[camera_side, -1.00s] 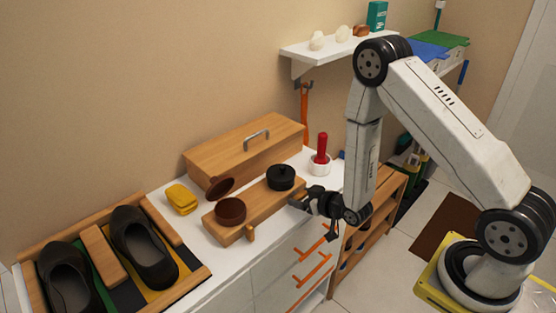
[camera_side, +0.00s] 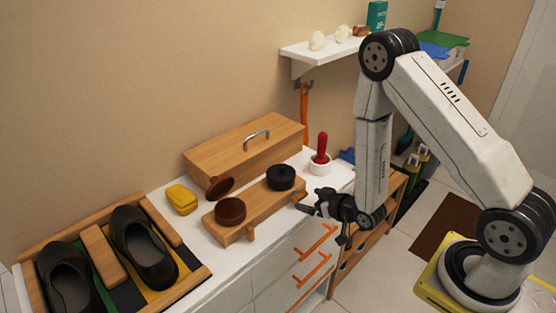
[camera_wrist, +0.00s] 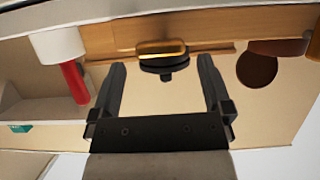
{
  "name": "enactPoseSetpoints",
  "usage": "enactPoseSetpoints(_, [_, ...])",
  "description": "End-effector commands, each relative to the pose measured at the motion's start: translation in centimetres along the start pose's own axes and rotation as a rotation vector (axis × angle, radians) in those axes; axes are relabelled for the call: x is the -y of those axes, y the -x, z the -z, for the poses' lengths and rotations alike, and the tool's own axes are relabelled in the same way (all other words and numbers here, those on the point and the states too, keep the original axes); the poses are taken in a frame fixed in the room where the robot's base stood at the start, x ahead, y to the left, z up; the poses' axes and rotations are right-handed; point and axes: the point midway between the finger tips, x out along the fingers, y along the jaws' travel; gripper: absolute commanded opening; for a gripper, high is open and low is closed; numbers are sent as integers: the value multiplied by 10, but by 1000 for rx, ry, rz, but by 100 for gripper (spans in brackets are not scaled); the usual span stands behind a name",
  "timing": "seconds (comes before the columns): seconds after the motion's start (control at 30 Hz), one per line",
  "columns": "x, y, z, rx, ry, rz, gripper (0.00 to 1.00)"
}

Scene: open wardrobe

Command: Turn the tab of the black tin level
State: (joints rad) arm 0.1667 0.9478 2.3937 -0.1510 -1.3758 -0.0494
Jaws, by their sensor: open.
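The black tin (camera_side: 280,177) stands closed on the right end of a wooden block (camera_side: 262,208). Its small wooden tab (camera_side: 300,195) shows at the block's front edge in the side view. In the wrist view, which is upside down, an orange-edged tab (camera_wrist: 162,47) lies across the picture, roughly level, overlapping the black tin (camera_wrist: 165,63). My gripper (camera_side: 307,201) is just in front of the block's right end, apart from the tab. It is open and empty in the wrist view (camera_wrist: 162,66), with tin and tab framed beyond its fingers.
A brown tin (camera_side: 231,210) with its lid (camera_side: 219,187) tilted behind it stands on the left of the block; another tab (camera_side: 250,232) hangs below it. A red-handled brush (camera_side: 321,148) in a white cup is at the right. A wooden box (camera_side: 240,150) stands behind.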

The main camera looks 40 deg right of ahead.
Motion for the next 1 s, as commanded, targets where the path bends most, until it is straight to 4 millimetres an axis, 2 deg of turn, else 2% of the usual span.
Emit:
enactPoseSetpoints(0.2, [0,26,0,0,0,-1,100])
enactPoseSetpoints(0.4, [0,40,0,-1,1,-1,100])
enactPoseSetpoints(1.0, [0,41,2,17,5,1,100])
